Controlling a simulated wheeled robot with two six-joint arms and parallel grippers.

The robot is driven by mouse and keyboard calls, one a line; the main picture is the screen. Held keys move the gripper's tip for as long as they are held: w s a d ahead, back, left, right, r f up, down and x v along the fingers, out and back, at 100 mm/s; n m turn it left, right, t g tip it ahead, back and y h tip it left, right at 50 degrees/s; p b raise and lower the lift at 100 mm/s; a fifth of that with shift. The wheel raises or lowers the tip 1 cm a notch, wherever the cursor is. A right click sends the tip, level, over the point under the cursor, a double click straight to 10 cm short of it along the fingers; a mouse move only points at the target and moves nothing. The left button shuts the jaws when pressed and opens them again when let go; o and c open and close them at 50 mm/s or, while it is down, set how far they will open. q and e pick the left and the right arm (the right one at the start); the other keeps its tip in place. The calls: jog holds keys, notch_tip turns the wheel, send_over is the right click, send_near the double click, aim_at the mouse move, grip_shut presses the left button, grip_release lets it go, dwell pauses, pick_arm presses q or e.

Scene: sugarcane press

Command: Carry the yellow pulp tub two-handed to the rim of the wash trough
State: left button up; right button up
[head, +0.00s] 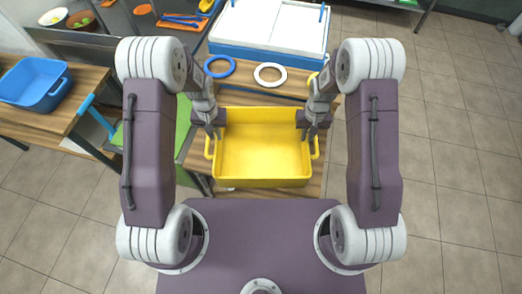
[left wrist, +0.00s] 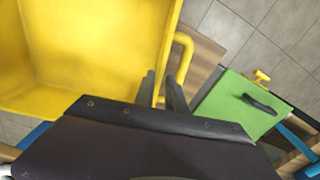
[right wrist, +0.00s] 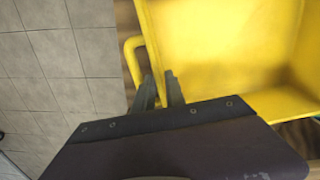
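The yellow pulp tub (head: 262,145) sits upright on a wooden surface in front of me and looks empty. It has a loop handle on each side. My left gripper (head: 211,133) is at the left handle, with its fingers apart; the left wrist view shows the fingers (left wrist: 161,80) over the handle (left wrist: 185,52) and tub edge. My right gripper (head: 308,133) is at the right handle, with its fingers (right wrist: 158,80) apart near the handle (right wrist: 130,55) and tub wall. The fingers partly hide both handles. I cannot tell for certain which thing is the wash trough.
A blue box with a white top (head: 270,28) stands behind the tub. A blue basin (head: 35,83) is on the left table. A green panel (head: 182,125) is left of the tub. Tiled floor is clear at right.

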aim_at(222, 153)
pick_arm(q)
jog(key=shift+s+d, duration=0.1)
jog(key=shift+d, duration=0.05)
pick_arm(e)
jog(key=shift+s+d, duration=0.1)
jog(key=shift+d, duration=0.05)
